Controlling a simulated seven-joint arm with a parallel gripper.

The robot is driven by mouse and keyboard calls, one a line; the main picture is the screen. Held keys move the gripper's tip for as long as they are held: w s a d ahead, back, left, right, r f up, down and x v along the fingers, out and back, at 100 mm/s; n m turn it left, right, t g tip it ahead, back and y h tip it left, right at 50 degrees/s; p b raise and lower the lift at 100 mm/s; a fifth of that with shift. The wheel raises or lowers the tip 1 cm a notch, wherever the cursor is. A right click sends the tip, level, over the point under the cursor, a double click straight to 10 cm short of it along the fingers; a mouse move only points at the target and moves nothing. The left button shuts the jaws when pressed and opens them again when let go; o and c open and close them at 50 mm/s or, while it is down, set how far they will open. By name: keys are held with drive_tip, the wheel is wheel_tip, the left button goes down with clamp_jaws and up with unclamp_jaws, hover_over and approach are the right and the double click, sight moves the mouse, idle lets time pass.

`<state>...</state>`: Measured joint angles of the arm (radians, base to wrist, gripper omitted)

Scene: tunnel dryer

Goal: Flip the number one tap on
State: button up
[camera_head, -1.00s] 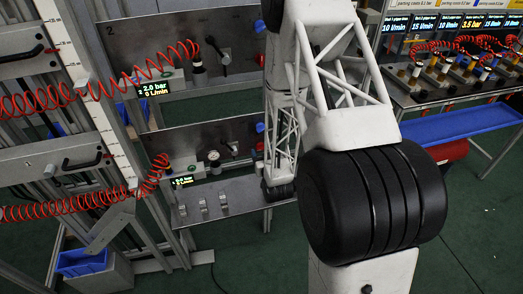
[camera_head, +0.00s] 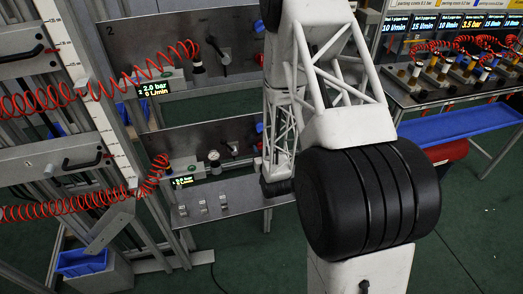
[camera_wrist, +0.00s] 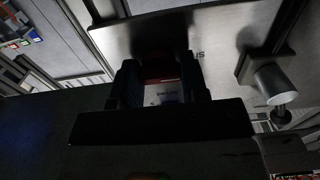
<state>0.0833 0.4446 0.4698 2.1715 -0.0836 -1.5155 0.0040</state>
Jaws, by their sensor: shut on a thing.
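My gripper (camera_wrist: 160,85) shows as dark fingers in the wrist view, close to a grey metal panel. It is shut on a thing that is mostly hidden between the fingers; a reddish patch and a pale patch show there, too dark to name. In the head view my arm covers the gripper and the right part of the panels. The lower panel (camera_head: 187,143) there carries a gauge (camera_head: 213,156), a dark lever tap (camera_head: 233,148) and a blue knob (camera_head: 260,128) beside my arm.
The upper panel (camera_head: 155,48) is marked 2 and has its own lever tap (camera_head: 225,52). Red coiled hoses (camera_head: 75,212) hang at the left. A metal shelf (camera_head: 240,193) juts out below the lower panel. A grey cylinder (camera_wrist: 272,82) sticks out at right in the wrist view.

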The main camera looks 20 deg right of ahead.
drive_tip(key=shift+m, duration=0.5)
drive_tip(key=m, duration=0.3)
drive_tip(key=shift+m, duration=0.3)
drive_tip(key=m, duration=0.4)
drive_tip(key=shift+r+m, duration=0.1)
drive_tip(key=shift+m, duration=0.2)
drive_tip(key=m, duration=0.8)
drive_tip(key=shift+m, duration=0.4)
drive_tip(key=o, duration=0.9)
